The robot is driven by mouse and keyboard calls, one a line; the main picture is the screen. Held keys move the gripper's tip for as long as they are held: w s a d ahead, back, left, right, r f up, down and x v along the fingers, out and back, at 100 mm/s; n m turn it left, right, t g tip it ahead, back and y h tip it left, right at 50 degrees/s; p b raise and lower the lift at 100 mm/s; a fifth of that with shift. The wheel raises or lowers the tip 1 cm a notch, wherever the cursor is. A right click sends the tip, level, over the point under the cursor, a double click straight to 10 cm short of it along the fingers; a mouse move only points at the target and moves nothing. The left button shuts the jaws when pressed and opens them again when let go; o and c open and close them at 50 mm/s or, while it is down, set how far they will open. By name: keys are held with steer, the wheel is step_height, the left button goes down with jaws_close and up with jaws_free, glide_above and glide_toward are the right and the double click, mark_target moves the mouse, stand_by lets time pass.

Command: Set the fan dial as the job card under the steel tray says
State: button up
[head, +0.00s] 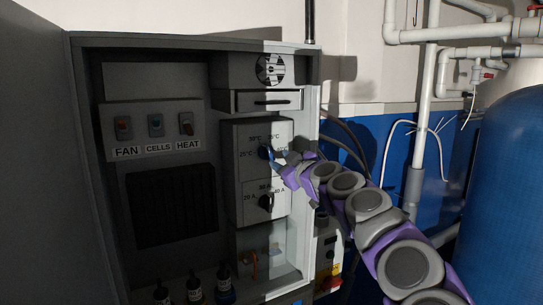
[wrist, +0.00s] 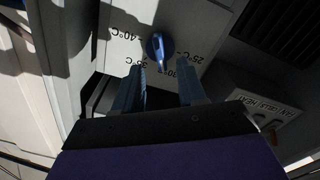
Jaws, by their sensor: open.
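A blue dial knob (head: 264,153) sits on the upper grey panel in the open cabinet, ringed by temperature labels. In the wrist view the blue knob (wrist: 159,45) appears above and between my fingertips, with the labels 40°C, 35°C, 30°C and 25°C around it upside down. Its pointer seems to aim near 30°C; the fingers partly crowd the labels. My gripper (head: 278,157) is open in front of this dial, and in the wrist view my gripper (wrist: 160,66) has its two blue fingers apart with nothing between them.
Below is a black dial (head: 266,202) with ampere labels. A switch panel (head: 152,129) marked FAN, CELLS and HEAT is left. A fan grille (head: 270,69) and drawer (head: 263,100) are above. Small bottles (head: 194,289) stand at the bottom. A blue tank (head: 505,180) is right.

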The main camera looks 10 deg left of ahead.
mark_target(271, 156)
steer(key=shift+x, duration=0.85)
steer(key=shift+p+x, duration=0.75)
steer(key=shift+x, duration=1.25)
steer(key=shift+w+a, duration=0.35)
steer(key=shift+w, duration=0.05)
jaws_close()
